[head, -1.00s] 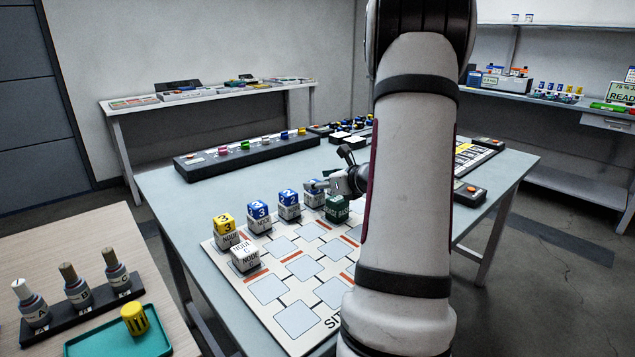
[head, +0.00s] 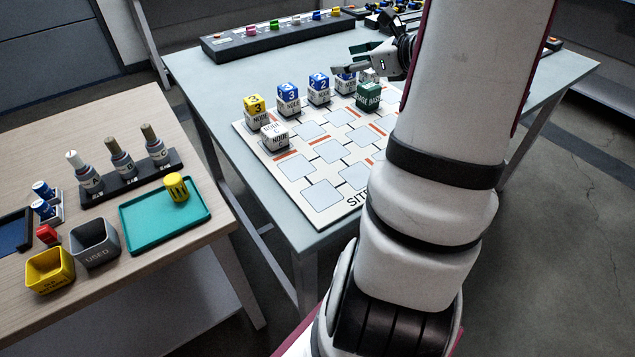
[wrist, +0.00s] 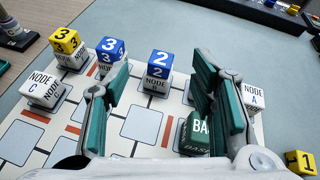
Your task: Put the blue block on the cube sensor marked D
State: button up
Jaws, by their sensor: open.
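My gripper (head: 352,60) is open and empty above the back of the board. In the wrist view, a blue block marked 2 (wrist: 159,58) shows between its fingers, on a white node cube (wrist: 154,83) and apart from them. A blue block marked 3 (wrist: 110,46) sits on another node cube, partly behind the left finger. The head view shows a further blue-topped stack (head: 345,78) below the gripper. A yellow block marked 3 (head: 254,102) sits on a node cube (head: 256,119). Cube C (wrist: 43,88) and cube A (wrist: 254,95) have bare tops. I cannot read a D.
A green base block (head: 368,97) stands on the white board (head: 298,211), close to the gripper. A yellow block marked 1 (wrist: 300,162) is at the right. A black rack (head: 271,37) stands behind. The side table holds a teal tray (head: 140,238), bottles and bins.

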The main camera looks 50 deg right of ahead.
jog(key=a+r+n+g+y, duration=0.3)
jog(key=a+n, duration=0.5)
jog(key=a, duration=0.7)
jog(key=a+r+n+g+y, duration=0.3)
jog(key=a+n, duration=0.5)
jog(key=a, duration=0.7)
jog(key=s+a+f+n+g, duration=0.3)
jog(key=s+a+n+g, duration=0.2)
jog(key=s+a+n, duration=0.6)
jog(key=s+d+f+n+g+h, duration=0.1)
jog(key=s+d+n+h, duration=0.4)
jog(key=s, duration=0.5)
jog(key=shift+s+f+n+h, duration=0.2)
jog(key=shift+n+h, duration=0.2)
jog(key=shift+n, duration=1)
